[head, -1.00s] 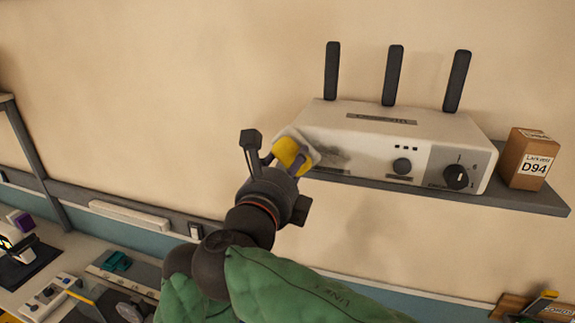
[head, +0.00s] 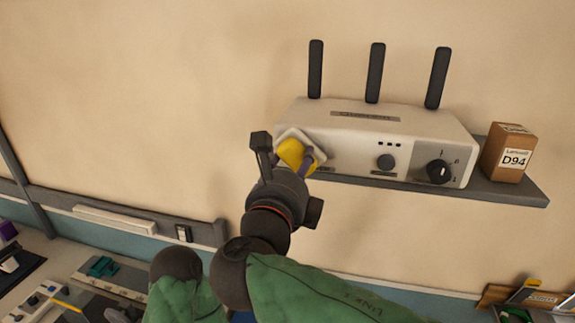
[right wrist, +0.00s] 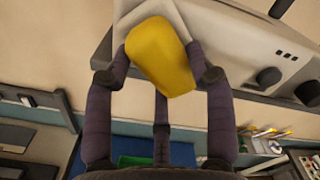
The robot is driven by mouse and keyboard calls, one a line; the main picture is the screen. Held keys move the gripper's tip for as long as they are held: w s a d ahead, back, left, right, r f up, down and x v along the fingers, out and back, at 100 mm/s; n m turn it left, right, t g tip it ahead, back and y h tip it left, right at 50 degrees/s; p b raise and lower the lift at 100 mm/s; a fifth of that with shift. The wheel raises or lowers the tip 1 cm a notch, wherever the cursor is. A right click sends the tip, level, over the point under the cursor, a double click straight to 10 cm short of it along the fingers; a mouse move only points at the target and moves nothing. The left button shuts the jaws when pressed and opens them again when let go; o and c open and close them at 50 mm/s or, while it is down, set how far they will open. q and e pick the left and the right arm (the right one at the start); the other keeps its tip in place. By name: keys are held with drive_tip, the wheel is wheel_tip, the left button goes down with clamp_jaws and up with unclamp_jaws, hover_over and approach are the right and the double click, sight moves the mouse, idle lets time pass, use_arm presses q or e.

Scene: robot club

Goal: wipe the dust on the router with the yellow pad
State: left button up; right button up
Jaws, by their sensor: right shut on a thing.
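The white router (head: 400,118) with three dark antennas sits on a grey wall shelf in the head view. Its front also shows in the right wrist view (right wrist: 245,50). My right gripper (head: 294,160) is shut on the yellow pad (head: 290,152), which has a pale layer on its router side. The pad is at the left end of the router's front and appears to touch it; exact contact is hidden. The right wrist view shows the pad (right wrist: 160,58) between the fingers. No dark dust shows on the uncovered front; any under the pad is hidden. My left gripper is not in view.
A brown D94 box (head: 508,153) stands right of the router on the shelf (head: 500,192). Below, a workbench at left holds a teal item (head: 103,267) and other gear. The wall left of the router is clear.

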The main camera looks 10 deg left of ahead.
sight(313, 169)
drive_tip(key=shift+d, duration=3.5)
drive_tip(key=shift+a+p, duration=0.2)
drive_tip(key=shift+p, duration=0.2)
drive_tip(key=shift+a+p, duration=0.75)
drive_tip(key=shift+a, duration=0.9)
drive_tip(key=a+p, duration=0.4)
drive_tip(key=a, duration=0.3)
drive_tip(key=shift+w, duration=0.2)
drive_tip(key=shift+s+a, duration=0.1)
drive_tip(key=shift+s, duration=2.85)
